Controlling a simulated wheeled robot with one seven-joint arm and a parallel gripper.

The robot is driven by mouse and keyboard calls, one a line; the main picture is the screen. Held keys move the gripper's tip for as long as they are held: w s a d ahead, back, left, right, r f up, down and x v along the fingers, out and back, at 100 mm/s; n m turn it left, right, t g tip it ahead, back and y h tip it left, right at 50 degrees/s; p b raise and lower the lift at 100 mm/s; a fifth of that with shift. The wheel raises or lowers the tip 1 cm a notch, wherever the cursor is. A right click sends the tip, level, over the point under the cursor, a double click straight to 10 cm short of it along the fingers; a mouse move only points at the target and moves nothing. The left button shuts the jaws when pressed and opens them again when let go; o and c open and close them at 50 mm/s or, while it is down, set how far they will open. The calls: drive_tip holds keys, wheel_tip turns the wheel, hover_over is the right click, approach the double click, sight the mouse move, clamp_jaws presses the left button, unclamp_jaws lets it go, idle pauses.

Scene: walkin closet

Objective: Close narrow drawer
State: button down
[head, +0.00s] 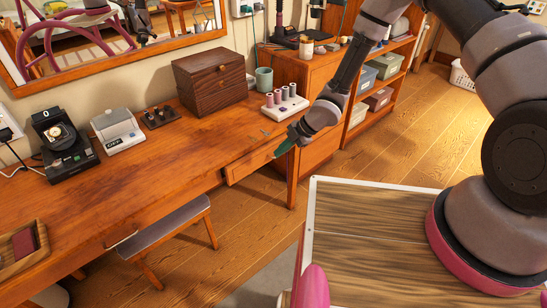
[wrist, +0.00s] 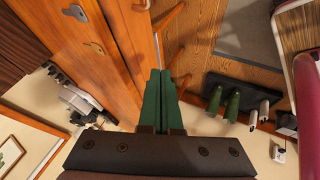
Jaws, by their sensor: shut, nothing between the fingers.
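The narrow wooden drawer (head: 249,165) is under the right end of the desk (head: 150,175). Its front looks slightly out from the desk's edge, but I cannot tell how far. My gripper (head: 284,149) is at the desk's right front corner, beside the right end of the drawer front. Its green fingers are shut together and empty. In the wrist view my gripper (wrist: 159,74) points along orange wooden panels. I cannot tell whether the fingertips touch the drawer.
A stool (head: 168,228) stands partly under the desk. A wooden cabinet (head: 322,152) and shelves with bins stand right of the desk. A brown box (head: 211,82) and a spool rack (head: 284,104) sit on top. Floor (head: 400,130) is clear beyond my base.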

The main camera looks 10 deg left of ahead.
sight(248, 163)
drive_tip(key=w+f+n+t+y, duration=0.1)
drive_tip(key=w+f+n+y, duration=0.3)
drive_tip(key=w+f+y, duration=0.15)
drive_tip(key=s+d+f+n+g+y, duration=0.3)
drive_tip(key=s+d+f+n+y, duration=0.1)
drive_tip(key=s+d+n+y, duration=0.15)
drive_tip(key=shift+n+h, duration=0.3)
drive_tip(key=shift+n, duration=0.05)
drive_tip(key=a, duration=0.8)
drive_tip(key=w+a, duration=0.1)
drive_tip(key=a, duration=0.4)
drive_tip(key=shift+r, duration=0.15)
drive_tip(key=shift+w+a, duration=0.35)
